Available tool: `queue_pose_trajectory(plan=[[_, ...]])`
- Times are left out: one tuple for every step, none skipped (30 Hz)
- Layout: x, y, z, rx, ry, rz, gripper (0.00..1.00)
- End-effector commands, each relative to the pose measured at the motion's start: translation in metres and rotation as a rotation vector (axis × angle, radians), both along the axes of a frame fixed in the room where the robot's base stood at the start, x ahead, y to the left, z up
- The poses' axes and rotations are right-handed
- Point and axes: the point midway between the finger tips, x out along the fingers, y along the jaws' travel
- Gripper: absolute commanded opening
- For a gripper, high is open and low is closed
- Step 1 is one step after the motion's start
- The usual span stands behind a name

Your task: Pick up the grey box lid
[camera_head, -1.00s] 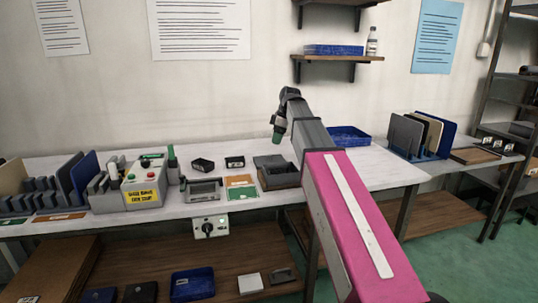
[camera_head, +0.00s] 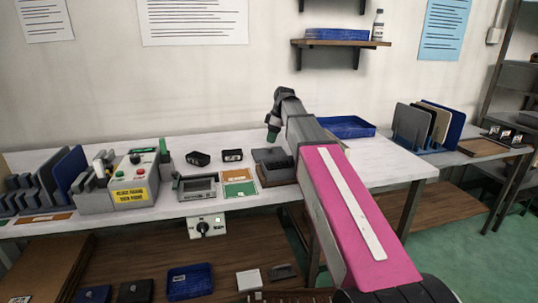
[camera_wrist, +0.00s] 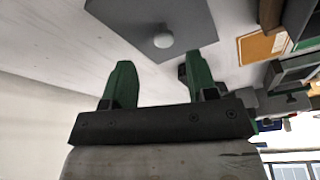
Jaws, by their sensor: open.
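The grey box lid (camera_wrist: 150,18) is a flat grey panel with a pale round knob, lying on the white bench in the wrist view. In the head view the lid (camera_head: 268,154) lies at the back of the bench, just behind a dark box (camera_head: 277,175). My gripper (camera_wrist: 160,62) is open, its two green fingers apart with nothing between them. The knob is beyond the fingertips, roughly in line with the gap. In the head view my gripper (camera_head: 273,136) is above the bench, pointing down, slightly behind the lid. My arm is close to the box's right side.
An orange and green card (camera_head: 239,183) and a grey tray (camera_head: 195,187) lie left of the box. A machine with buttons (camera_head: 130,185) stands further left. A blue tray (camera_head: 347,127) is behind my arm. A shelf (camera_head: 340,43) hangs on the wall above.

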Motion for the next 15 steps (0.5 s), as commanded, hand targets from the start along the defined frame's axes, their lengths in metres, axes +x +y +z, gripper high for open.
queue_pose_trajectory(plan=[[-0.001,0.001,-0.004,0.0,0.001,0.0,0.53],[-0.001,0.002,-0.006,0.0,0.001,0.0,0.53],[-0.002,0.003,-0.011,0.0,0.001,0.0,0.53],[-0.003,0.004,-0.014,0.0,0.001,0.0,0.53],[-0.003,0.005,-0.018,0.0,0.001,0.0,0.53],[-0.004,0.006,-0.024,-0.001,0.001,0.0,0.53],[-0.005,0.007,-0.028,-0.001,0.002,0.001,0.53],[-0.004,0.008,-0.032,-0.001,0.001,0.0,0.53],[-0.003,0.01,-0.037,-0.001,0.001,-0.001,0.53],[-0.003,0.011,-0.041,-0.001,0.001,0.0,0.53],[-0.003,0.011,-0.043,0.0,0.001,0.0,0.53],[-0.003,0.012,-0.046,0.0,0.001,0.0,0.53],[-0.003,0.013,-0.047,0.0,0.0,0.0,0.53],[-0.002,0.013,-0.047,0.0,0.0,0.0,0.53],[-0.002,0.013,-0.048,0.0,0.0,0.0,0.53]])
